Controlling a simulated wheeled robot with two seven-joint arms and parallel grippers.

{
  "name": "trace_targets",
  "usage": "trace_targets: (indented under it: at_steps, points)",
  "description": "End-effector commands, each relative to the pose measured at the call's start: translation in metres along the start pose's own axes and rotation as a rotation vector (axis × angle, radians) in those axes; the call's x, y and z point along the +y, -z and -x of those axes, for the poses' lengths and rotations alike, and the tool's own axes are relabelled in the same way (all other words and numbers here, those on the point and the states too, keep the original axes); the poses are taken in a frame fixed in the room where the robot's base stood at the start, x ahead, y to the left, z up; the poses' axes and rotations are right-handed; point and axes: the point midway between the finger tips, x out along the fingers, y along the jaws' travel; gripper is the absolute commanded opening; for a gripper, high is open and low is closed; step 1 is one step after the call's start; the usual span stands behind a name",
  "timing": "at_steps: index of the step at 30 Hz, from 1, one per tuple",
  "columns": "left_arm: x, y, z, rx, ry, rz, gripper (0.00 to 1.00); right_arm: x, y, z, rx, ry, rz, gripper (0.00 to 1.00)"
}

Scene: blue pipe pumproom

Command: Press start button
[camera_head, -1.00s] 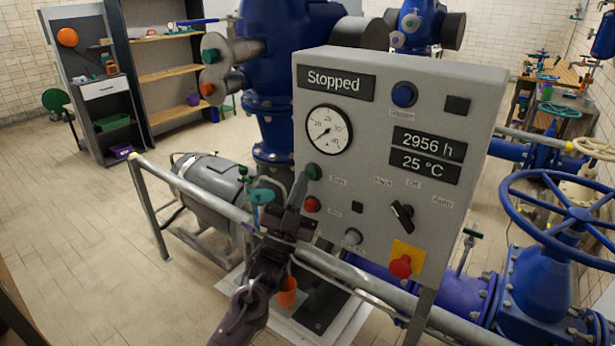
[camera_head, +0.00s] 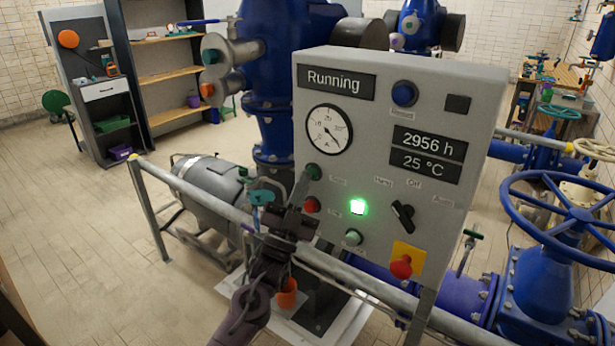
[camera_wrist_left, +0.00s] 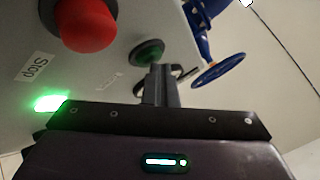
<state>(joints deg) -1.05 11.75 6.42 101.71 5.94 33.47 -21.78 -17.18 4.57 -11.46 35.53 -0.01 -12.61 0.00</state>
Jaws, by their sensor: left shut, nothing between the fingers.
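The green start button (camera_head: 314,172) is on the left side of the grey control panel (camera_head: 370,140), above the red stop button (camera_head: 312,205). The panel's display (camera_head: 335,82) reads "Running", and a square green lamp (camera_head: 358,207) is lit. My left gripper (camera_head: 303,184) is shut and empty, its fingertips at the green button. In the left wrist view the shut fingers (camera_wrist_left: 160,82) point at the green button (camera_wrist_left: 148,52); whether they touch it is hard to tell. The red button (camera_wrist_left: 87,22) is beside them. My right gripper is not in view.
A grey rail (camera_head: 230,210) runs in front of the panel, under my left arm. A red emergency knob (camera_head: 401,267) on a yellow plate and a black selector switch (camera_head: 403,213) are lower on the panel. A blue handwheel (camera_head: 560,215) stands at the right.

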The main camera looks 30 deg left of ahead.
Motion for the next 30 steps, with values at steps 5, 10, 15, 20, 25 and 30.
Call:
trace_targets:
  at_steps: [5,10,15,20,25,30]
  points:
    - [-0.002,0.002,0.003,-0.002,-0.002,0.001,0.0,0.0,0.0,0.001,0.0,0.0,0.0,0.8]
    - [-0.002,0.002,0.003,-0.002,-0.002,0.0,0.0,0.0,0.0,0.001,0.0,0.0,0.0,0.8]
    - [-0.008,0.007,0.011,-0.004,-0.003,0.0,0.0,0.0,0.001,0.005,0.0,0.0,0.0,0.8]
    - [-0.016,0.016,0.022,-0.002,-0.002,0.0,0.0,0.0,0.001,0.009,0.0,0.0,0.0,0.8]
    - [-0.025,0.025,0.034,-0.003,-0.002,0.0,0.0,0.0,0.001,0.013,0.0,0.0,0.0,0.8]
    - [-0.031,0.031,0.043,-0.002,-0.002,0.0,0.0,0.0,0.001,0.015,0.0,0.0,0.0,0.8]
